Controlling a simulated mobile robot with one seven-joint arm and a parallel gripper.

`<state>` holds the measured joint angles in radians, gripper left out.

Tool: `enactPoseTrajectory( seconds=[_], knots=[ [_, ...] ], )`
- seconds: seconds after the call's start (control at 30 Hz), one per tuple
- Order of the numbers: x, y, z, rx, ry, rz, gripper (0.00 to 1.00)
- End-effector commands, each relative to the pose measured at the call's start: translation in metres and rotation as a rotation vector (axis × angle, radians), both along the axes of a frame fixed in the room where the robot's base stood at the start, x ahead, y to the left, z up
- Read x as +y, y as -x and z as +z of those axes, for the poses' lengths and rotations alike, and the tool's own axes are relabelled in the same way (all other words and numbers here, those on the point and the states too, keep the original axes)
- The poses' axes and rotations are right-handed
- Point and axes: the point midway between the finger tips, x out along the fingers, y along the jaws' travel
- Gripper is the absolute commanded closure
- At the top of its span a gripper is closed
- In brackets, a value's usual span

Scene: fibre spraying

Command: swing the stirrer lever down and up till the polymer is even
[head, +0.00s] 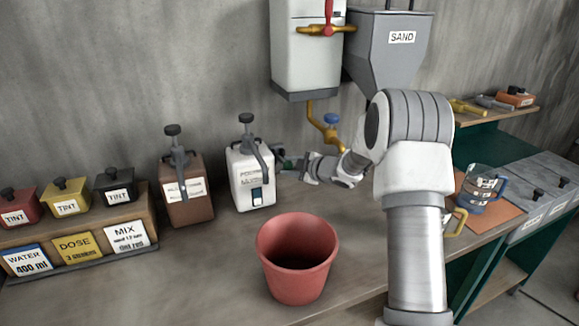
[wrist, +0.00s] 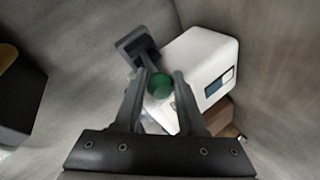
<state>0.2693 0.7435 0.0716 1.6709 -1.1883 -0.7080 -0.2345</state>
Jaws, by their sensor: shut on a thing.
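The white polymer container (head: 243,182) stands on the bench with a dark pump head on top, a grey spout and a small blue window on its front. It also shows in the wrist view (wrist: 205,55). A green round knob (wrist: 160,86), which looks like the end of the stirrer lever, is beside the container's right side. My gripper (head: 284,162) reaches in from the right. In the wrist view its fingers (wrist: 157,88) are closed around the knob. The rest of the lever is mostly hidden, and the polymer inside cannot be seen.
A red bucket (head: 297,258) stands in front of the container. A brown pump container (head: 186,190) is to its left, with tint boxes (head: 68,198) further left. A brass tap (head: 323,128) hangs behind my gripper. A measuring jug (head: 481,190) is at right.

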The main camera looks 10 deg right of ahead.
Motion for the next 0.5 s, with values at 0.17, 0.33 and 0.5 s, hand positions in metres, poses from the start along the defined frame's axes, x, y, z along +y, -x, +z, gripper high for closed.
enactPoseTrajectory(
  seconds=[0.17, 0.33, 0.5],
  knots=[
    [0.0006, -0.0034, 0.0062, -0.012, -0.003, -0.002, 1.00],
    [0.0008, -0.0037, 0.0070, -0.014, -0.004, -0.002, 1.00],
    [0.0008, -0.0034, 0.0068, -0.012, -0.005, -0.002, 0.44]
  ],
)
